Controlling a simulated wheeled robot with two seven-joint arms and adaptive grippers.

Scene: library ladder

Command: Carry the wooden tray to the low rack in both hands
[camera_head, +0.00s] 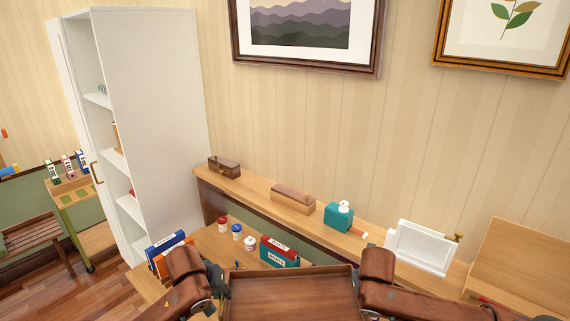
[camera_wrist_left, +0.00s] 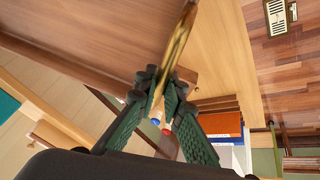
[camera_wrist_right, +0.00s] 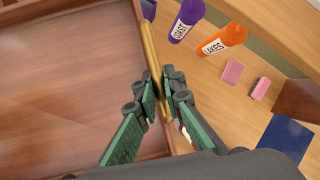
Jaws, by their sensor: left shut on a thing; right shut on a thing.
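The wooden tray (camera_head: 290,298) is reddish brown with a raised rim and appears empty where it shows; its near part is cut off below the head view. My left gripper (camera_wrist_left: 160,88) is shut on a brass handle (camera_wrist_left: 181,40) at one side of the tray. My right gripper (camera_wrist_right: 163,85) is shut on the matching brass handle (camera_wrist_right: 150,45) at the other side. In the head view, the left gripper (camera_head: 216,286) shows beside the tray's left edge. A low, dark slatted wooden rack (camera_head: 36,236) stands on the floor at far left, partly out of frame.
A desk (camera_head: 212,240) beyond the tray holds small jars (camera_head: 236,231), red and teal books (camera_head: 279,252) and blue and orange books (camera_head: 167,252). A raised shelf (camera_head: 262,196) bears boxes. A tall white cabinet (camera_head: 155,120) stands left. Some wood floor (camera_head: 60,285) is clear at lower left.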

